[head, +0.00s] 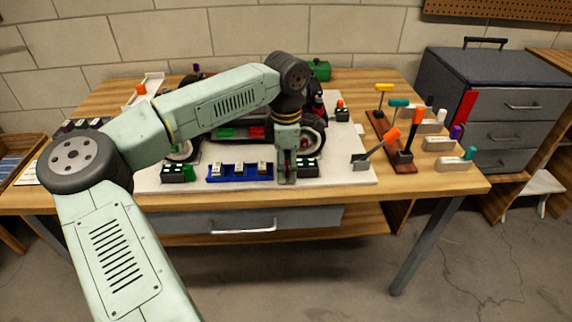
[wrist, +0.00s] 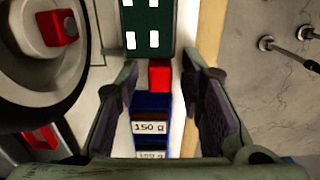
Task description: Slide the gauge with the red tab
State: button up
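A dark green-black block with white squares (wrist: 147,25), probably the gauge, is at the top of the wrist view. A red tab (wrist: 160,76) sticks out from its near end. In the head view the block (head: 308,168) stands on the white board, just right of my gripper (head: 287,180), which hides the tab. In the wrist view my gripper (wrist: 160,82) is open, with one finger on each side of the tab and visible gaps beside it. I cannot tell the finger height relative to the tab.
The car's wheel (wrist: 50,45) is close on the left in the wrist view.

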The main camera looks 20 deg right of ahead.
grip_shut()
dwell(0.7)
